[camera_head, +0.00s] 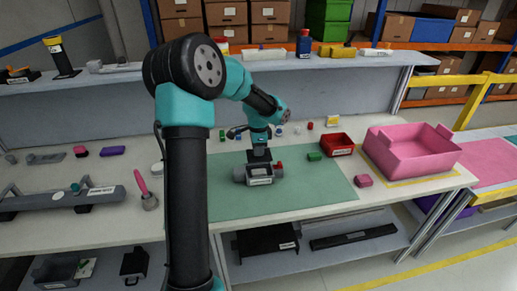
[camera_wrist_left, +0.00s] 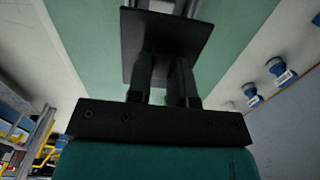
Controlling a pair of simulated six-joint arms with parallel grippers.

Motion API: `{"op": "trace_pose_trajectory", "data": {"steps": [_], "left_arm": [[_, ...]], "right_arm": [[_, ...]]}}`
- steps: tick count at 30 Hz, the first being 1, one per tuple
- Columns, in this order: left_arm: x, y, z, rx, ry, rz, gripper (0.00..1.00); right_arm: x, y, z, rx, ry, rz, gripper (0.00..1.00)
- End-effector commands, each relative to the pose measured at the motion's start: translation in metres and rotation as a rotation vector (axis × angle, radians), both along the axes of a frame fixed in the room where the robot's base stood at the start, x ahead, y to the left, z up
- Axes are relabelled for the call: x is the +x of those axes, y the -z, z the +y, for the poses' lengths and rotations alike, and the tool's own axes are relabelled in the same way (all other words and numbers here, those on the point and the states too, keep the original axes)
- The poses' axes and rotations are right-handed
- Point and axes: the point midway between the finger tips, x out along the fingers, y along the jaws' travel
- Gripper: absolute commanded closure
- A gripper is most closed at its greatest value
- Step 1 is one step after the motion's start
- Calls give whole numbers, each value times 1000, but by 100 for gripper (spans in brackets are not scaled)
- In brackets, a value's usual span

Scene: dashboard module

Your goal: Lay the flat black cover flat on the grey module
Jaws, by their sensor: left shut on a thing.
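The flat black cover (camera_head: 261,156) is in my left gripper, over the grey module (camera_head: 264,180) in the head view. In the left wrist view the cover (camera_wrist_left: 190,34) is a dark plate beyond the fingertips. My left gripper (camera_head: 259,148) is shut on it, and its fingers (camera_wrist_left: 165,85) meet the middle of the plate. The module sits on the green mat with a white label on its front and a red part at its right end. I cannot tell whether cover and module touch. My right gripper is not in view.
The green mat (camera_head: 320,190) is clear in front of the module. A green block (camera_head: 314,156), a red bin (camera_head: 337,145), a pink block (camera_head: 363,181) and a large pink bin (camera_head: 410,155) stand to the right. Small blue-capped items lie behind. A pink-handled tool (camera_head: 143,188) lies left.

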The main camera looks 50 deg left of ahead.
Motion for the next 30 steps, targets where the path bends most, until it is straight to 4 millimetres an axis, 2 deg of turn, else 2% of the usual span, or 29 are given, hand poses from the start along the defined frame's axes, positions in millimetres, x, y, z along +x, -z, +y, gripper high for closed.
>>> {"op": "trace_pose_trajectory", "data": {"steps": [21, 30], "left_arm": [[0, 52, 0, 0, -1, 1, 100], [0, 64, 0, -1, 0, 1, 100]], "right_arm": [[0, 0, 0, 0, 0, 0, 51], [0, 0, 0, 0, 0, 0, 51]]}}
